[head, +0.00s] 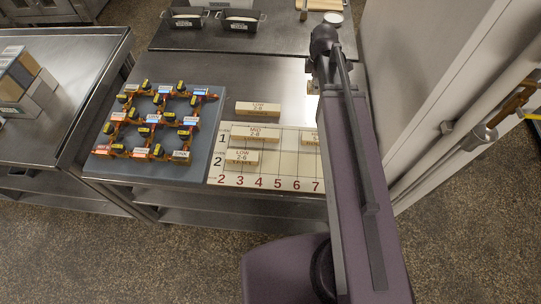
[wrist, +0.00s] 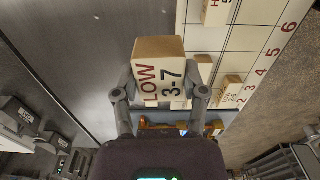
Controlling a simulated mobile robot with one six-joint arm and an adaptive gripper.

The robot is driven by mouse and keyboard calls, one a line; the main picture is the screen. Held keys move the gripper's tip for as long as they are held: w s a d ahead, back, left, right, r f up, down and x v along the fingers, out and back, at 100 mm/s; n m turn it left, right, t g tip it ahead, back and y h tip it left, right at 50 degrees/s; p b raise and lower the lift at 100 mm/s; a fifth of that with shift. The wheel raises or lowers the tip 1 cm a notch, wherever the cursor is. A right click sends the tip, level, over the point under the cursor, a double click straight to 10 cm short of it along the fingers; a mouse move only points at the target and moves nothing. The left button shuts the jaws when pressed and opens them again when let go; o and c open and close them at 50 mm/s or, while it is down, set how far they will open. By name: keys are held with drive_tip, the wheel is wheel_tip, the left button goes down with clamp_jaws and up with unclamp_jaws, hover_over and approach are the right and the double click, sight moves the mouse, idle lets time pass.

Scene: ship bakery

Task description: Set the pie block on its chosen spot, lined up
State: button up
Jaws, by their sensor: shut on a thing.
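A tan block marked "LOW 3-7" (wrist: 158,82) is between the fingers of my gripper (wrist: 160,92) in the wrist view. My gripper is shut on its sides. The white grid board (head: 283,184) has red column numbers along its near edge and rows 1 and 2. A block marked "MID" (head: 257,132) lies in row 1 and a block marked "LOW 2-6" (head: 241,155) in row 2. Another block (head: 309,137) at the right of row 1 is partly hidden by my arm. In the head view my arm hides most of the gripper area.
A dark panel (head: 206,162) with a lattice of coloured pieces (head: 152,119) is left of the board. Dark tins (head: 241,22) stand on the far table. A pale wall unit (head: 425,70) is close on the right.

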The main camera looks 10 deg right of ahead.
drive_tip(key=shift+r+p, duration=0.35)
drive_tip(key=shift+r, duration=0.35)
